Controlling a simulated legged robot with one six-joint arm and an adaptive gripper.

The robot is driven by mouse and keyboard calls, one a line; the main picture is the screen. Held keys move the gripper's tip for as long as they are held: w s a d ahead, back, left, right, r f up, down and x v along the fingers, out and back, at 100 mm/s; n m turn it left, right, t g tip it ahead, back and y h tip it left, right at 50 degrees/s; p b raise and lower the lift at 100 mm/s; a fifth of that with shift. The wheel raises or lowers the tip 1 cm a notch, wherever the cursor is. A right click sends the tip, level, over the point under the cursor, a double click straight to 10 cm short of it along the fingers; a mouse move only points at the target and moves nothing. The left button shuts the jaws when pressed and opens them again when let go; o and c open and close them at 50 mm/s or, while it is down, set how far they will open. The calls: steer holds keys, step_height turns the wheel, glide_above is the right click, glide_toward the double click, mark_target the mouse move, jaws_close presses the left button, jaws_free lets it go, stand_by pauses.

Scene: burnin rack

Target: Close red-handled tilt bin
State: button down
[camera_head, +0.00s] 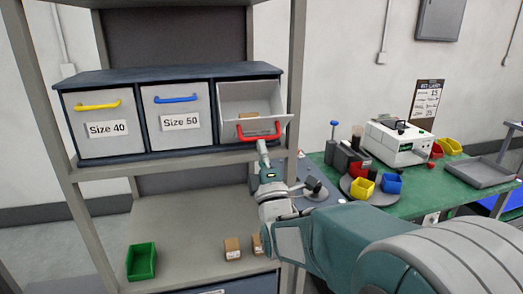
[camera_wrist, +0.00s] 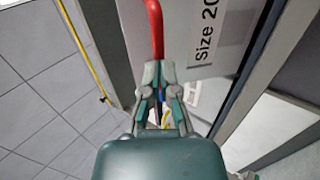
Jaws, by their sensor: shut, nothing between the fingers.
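The red-handled tilt bin (camera_head: 276,127) is the rightmost of three bins on the rack shelf. Its front is tilted outward and its top is open, with a small brown item inside. Its red handle (camera_head: 259,130) crosses the upper front; in the wrist view the red handle (camera_wrist: 155,30) runs up from the fingertips, beside a label reading "Size 20". My gripper (camera_head: 262,146) is just below the handle in the head view. In the wrist view my gripper (camera_wrist: 158,72) is shut, with its tips at the handle's near end. I cannot tell whether they touch.
The yellow-handled bin (camera_head: 100,127) and blue-handled bin (camera_head: 177,120) are shut on the left. A rack post (camera_head: 294,75) stands right of the red-handled bin. The lower shelf (camera_head: 190,235) holds a green bin (camera_head: 141,261) and small brown boxes. A green workbench (camera_head: 415,195) stands right.

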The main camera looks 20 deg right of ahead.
mark_target(259, 122)
steer(key=shift+w+d+r+g, duration=0.15)
steer(key=shift+r+g, duration=0.2)
steer(key=shift+r, duration=0.2)
steer(key=shift+w+d+r+g, duration=0.1)
steer(key=shift+w+r+g, duration=0.05)
steer(key=shift+r+g, duration=0.3)
steer(key=shift+w+a+r+g, duration=0.1)
steer(key=shift+w+r+g, duration=0.2)
steer(key=shift+r, duration=0.15)
steer(key=shift+w+r+g, duration=0.2)
steer(key=shift+r+g, duration=0.1)
steer(key=shift+r, duration=0.15)
steer(key=shift+w+r+g, duration=1.3)
steer(key=shift+r+g, duration=0.2)
steer(key=shift+r, duration=0.05)
steer(key=shift+w+r, duration=0.45)
steer(key=shift+w, duration=0.35)
steer(key=shift+w+r, duration=0.45)
steer(key=shift+w, duration=0.3)
steer(key=shift+w+r, duration=0.45)
steer(key=shift+w, duration=0.35)
steer(key=shift+r, duration=0.35)
